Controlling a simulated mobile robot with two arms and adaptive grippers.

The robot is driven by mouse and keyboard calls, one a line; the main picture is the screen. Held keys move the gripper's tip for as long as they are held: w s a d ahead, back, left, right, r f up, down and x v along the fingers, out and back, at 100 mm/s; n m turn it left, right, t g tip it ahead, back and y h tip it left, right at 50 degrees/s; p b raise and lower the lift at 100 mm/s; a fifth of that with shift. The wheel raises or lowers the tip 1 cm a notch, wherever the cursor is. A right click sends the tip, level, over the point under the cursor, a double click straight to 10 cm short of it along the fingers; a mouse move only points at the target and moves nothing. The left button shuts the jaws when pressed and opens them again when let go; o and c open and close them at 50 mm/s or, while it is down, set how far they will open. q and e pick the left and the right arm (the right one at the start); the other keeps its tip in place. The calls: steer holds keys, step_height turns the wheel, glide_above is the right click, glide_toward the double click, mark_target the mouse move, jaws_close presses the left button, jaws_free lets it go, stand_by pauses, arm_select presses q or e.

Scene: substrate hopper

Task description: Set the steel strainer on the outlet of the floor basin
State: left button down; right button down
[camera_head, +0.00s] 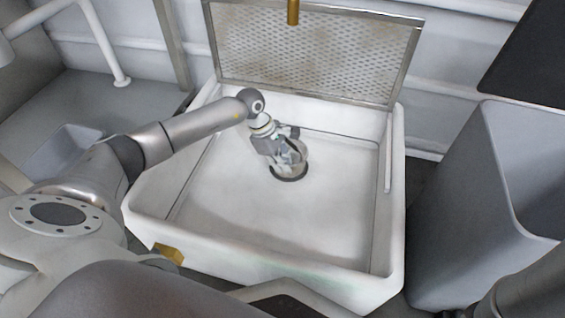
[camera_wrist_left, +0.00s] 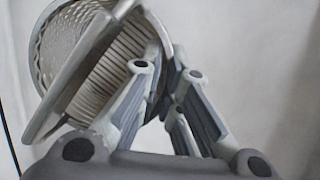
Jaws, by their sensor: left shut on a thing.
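The white floor basin (camera_head: 215,235) fills the middle of the head view. My left gripper (camera_head: 286,158) reaches down into it and is shut on the steel strainer (camera_head: 298,152). In the left wrist view, the strainer (camera_wrist_left: 85,60) shows its ribbed metal body and wide rim, tilted to the upper left of the fingers (camera_wrist_left: 160,85). The dark round outlet (camera_head: 290,178) shows just below the gripper on the basin floor, partly covered by gripper and strainer. I cannot tell whether the strainer touches it. My right gripper is out of view.
A perforated metal grate (camera_head: 315,55) stands raised at the basin's back edge, with a brass spout (camera_head: 293,12) above. A tall grey bin (camera_head: 465,200) stands to the right. A grey tub (camera_head: 65,150) is at the left. The rest of the basin floor is clear.

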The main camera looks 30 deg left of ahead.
arm_select(q)
steer(key=c, duration=1.5)
jaws_free()
steer(key=shift+c, duration=0.2)
steer(key=v, duration=1.2)
